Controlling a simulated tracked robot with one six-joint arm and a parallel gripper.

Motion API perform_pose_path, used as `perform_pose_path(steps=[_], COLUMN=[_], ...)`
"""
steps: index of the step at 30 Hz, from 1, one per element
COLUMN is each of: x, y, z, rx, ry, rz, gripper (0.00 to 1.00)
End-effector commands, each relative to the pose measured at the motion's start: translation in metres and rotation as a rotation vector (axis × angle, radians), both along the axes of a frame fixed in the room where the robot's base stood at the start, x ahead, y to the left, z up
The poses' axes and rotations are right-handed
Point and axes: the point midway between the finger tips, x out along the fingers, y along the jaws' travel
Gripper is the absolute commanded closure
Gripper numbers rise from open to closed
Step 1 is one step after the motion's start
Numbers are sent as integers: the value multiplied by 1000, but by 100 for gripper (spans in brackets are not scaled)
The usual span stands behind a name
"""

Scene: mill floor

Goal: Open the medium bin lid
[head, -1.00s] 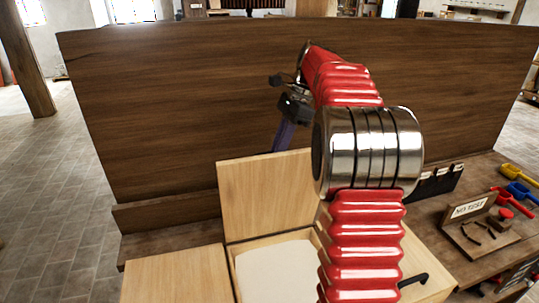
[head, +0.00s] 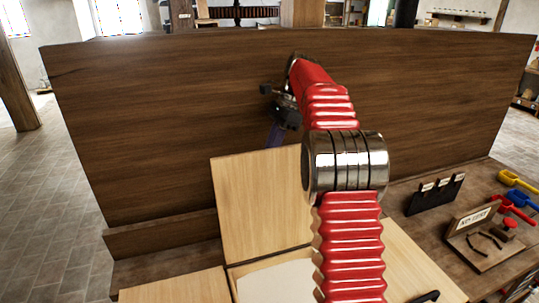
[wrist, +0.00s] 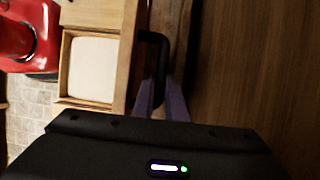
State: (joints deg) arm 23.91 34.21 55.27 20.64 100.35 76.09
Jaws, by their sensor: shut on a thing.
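The medium bin lid (head: 250,205), a pale wooden board, stands raised and roughly upright at the back of the middle bin in the head view. The bin's pale contents (head: 275,282) show below it. In the wrist view the lid shows edge-on (wrist: 127,45), beside the open bin (wrist: 64,75). My gripper (head: 276,134) is behind the lid in the head view, its purple fingers partly hidden. In the wrist view my gripper (wrist: 161,95) is shut on the black lid handle (wrist: 155,40); the exact contact is dark.
A tall dark wooden panel (head: 130,130) stands close behind the lid and gripper. A closed pale lid (head: 175,288) lies to the left. At right are a black card rack (head: 435,195), a labelled wooden stand (head: 472,232) and coloured scoops (head: 515,198).

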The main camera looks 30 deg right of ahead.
Motion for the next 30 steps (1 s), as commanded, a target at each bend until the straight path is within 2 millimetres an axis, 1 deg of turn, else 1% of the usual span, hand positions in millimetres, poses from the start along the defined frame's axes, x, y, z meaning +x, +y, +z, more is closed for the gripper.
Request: perform_pose_path(steps=[5,6,14,23,30], x=[0,0,0,0,1], y=[0,0,2,2,-3], z=[1,1,1,2,14], rx=[-3,-2,0,1,0], ry=[0,-1,-1,-1,-3], rz=[1,2,4,5,5], gripper=[100,86,69,69,69])
